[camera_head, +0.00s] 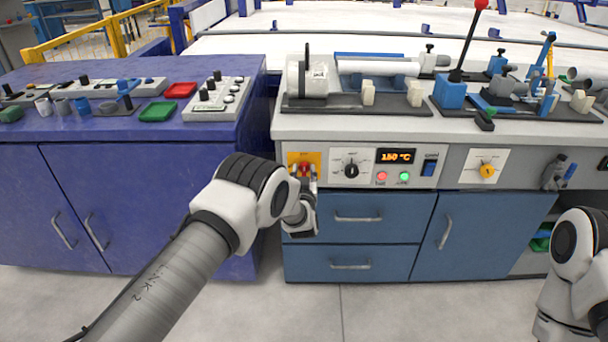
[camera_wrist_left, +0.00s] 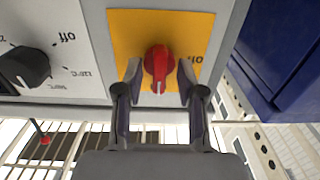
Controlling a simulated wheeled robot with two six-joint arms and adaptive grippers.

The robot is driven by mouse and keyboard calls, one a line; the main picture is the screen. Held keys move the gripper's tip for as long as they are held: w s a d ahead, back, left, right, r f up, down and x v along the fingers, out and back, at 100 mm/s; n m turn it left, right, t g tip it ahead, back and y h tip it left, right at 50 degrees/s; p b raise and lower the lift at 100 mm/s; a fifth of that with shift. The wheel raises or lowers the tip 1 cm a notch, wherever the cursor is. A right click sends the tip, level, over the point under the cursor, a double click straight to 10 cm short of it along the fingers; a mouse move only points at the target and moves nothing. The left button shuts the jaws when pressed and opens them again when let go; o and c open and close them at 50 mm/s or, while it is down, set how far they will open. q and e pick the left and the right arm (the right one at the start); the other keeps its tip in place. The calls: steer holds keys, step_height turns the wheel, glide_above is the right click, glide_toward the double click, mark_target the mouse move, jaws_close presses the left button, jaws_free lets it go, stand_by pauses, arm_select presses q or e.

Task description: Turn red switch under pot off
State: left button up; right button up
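The red switch (camera_head: 304,168) is a knob on a yellow plate at the left end of the white control panel. In the left wrist view the red switch (camera_wrist_left: 158,64) shows its white mark toward the picture's bottom. An upside-down "off" label lies to its right on the yellow plate (camera_wrist_left: 128,32). My left gripper (camera_head: 303,176) is at the switch. In the left wrist view its fingers (camera_wrist_left: 159,82) are apart, one on each side of the knob; contact is unclear. A white cylindrical vessel (camera_head: 305,77), likely the pot, stands on the counter above. My right gripper is not visible.
Blue drawers (camera_head: 357,217) lie below. A purple cabinet (camera_head: 150,190) stands close on the left.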

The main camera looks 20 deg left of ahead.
arm_select(q)
steer(key=shift+d+r, duration=0.15)
jaws_close()
steer(key=shift+n, duration=0.5)
steer(key=n+b, duration=0.1)
steer(key=n, duration=0.1)
steer(key=shift+n, duration=0.3)
steer(key=n, duration=0.3)
steer(key=n+b, duration=0.1)
steer(key=n, duration=0.1)
steer(key=shift+a+n, duration=0.25)
steer(key=shift+n, duration=0.05)
steer(key=n, duration=0.5)
steer(key=shift+a+b, duration=0.1)
steer(key=shift+b, duration=0.3)
steer(key=shift+n, duration=1.8)
